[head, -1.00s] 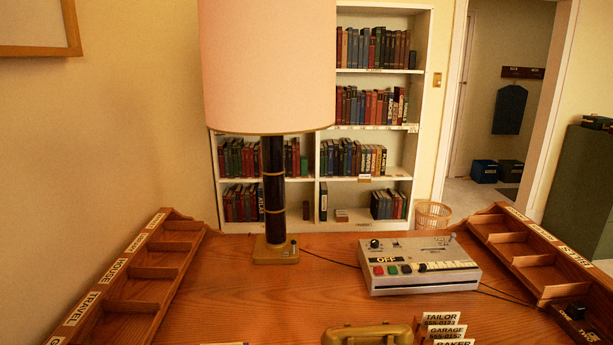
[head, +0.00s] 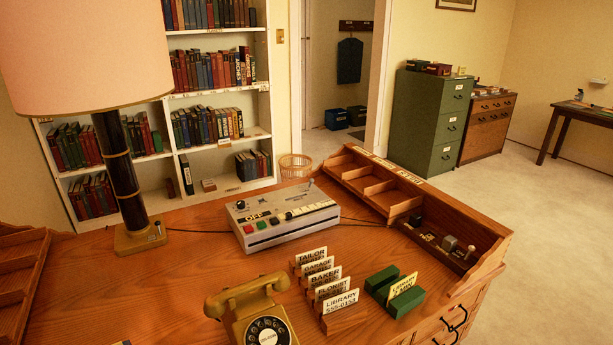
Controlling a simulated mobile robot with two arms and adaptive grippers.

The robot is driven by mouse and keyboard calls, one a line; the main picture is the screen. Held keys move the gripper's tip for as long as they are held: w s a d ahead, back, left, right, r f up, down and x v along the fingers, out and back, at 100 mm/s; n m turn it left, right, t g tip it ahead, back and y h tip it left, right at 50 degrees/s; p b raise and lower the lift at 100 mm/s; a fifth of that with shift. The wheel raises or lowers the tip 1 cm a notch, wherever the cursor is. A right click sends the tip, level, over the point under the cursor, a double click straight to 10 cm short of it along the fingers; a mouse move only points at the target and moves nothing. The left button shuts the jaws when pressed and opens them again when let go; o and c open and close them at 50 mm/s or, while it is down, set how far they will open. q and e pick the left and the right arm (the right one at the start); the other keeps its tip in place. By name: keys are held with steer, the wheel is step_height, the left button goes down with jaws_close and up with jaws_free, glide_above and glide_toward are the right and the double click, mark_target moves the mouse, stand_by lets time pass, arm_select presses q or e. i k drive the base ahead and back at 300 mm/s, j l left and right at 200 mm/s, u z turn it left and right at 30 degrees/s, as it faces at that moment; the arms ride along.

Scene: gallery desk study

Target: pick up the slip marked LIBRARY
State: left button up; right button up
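A pale slip (head: 402,285) marked LIBRARY, with a second line that seems to read 2 MIN, stands upright and slightly tilted at a small green block holder (head: 407,302) on the desk's right part. Another card (head: 341,301) marked LIBRARY, with a number below, stands at the front of a row of cards in wooden holders, just left of the green holder. Behind it in the row are cards for FLORIST, BAKER, GARAGE and TAILOR. Neither of my grippers shows in the head view.
A yellow telephone (head: 250,310) stands left of the cards. A grey button box (head: 283,222) marked OFF is behind them. A lamp (head: 125,180) stands at the left. A wooden compartment rack (head: 375,190) lines the desk's right edge. Bare desk lies around the green holder.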

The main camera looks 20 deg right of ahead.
mark_target(401, 286)
steer(key=z, duration=1.45)
